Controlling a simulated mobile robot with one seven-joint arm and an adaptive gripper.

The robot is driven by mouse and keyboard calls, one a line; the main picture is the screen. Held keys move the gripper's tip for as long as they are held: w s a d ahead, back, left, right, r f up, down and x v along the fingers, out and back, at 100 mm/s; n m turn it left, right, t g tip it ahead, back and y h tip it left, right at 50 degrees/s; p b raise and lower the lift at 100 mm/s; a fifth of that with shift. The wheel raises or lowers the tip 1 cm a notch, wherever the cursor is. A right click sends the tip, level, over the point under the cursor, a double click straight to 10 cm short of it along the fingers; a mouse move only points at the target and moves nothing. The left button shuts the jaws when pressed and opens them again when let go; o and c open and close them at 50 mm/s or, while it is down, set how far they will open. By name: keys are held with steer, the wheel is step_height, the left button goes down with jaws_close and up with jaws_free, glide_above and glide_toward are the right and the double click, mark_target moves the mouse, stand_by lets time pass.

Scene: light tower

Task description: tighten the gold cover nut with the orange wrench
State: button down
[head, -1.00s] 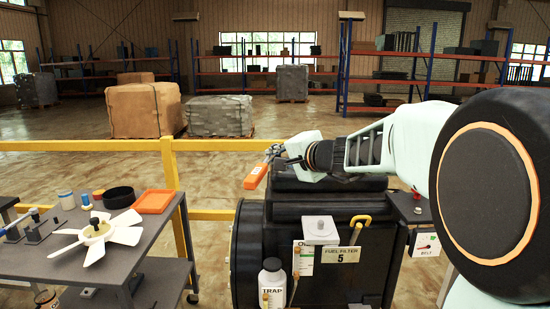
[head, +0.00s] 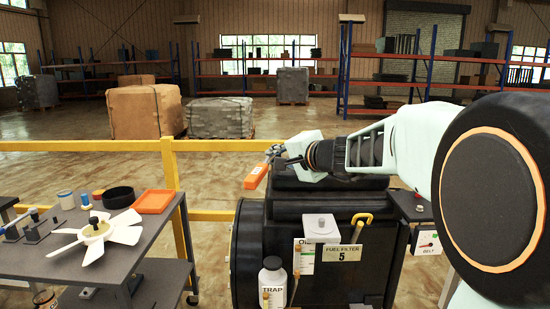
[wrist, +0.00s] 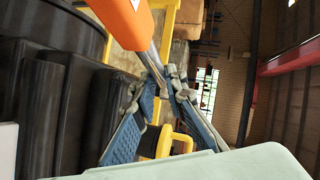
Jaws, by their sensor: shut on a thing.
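The orange wrench (head: 256,176) is in my gripper (head: 274,150), above the left part of the black engine's top in the head view. Its orange handle slopes down to the left. In the wrist view, the orange handle of the wrench (wrist: 126,18) is at the top and its steel shank runs down into the gripper. The gripper's blue-padded fingers (wrist: 163,82) are shut on the shank. I cannot make out the gold cover nut in either view. My gripper and arm cover part of the engine top.
The black engine (head: 310,218) carries a fuel filter label (head: 341,253), a yellow hooked handle (head: 361,220) and a white trap bottle (head: 272,282). A grey cart (head: 35,265) at left holds a white fan (head: 97,230) and an orange tray (head: 154,201). A yellow rail (head: 90,146) runs behind.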

steer(key=shift+f+b, duration=0.45)
steer(key=shift+b, duration=0.25)
steer(key=c, duration=2.6)
jaws_free()
jaws_close()
steer(key=shift+a+f, duration=0.1)
steer(key=shift+a+m+t+h+b, duration=0.55)
steer(key=shift+h+b, duration=0.25)
steer(key=shift+b, duration=0.3)
steer(key=shift+f, duration=0.1)
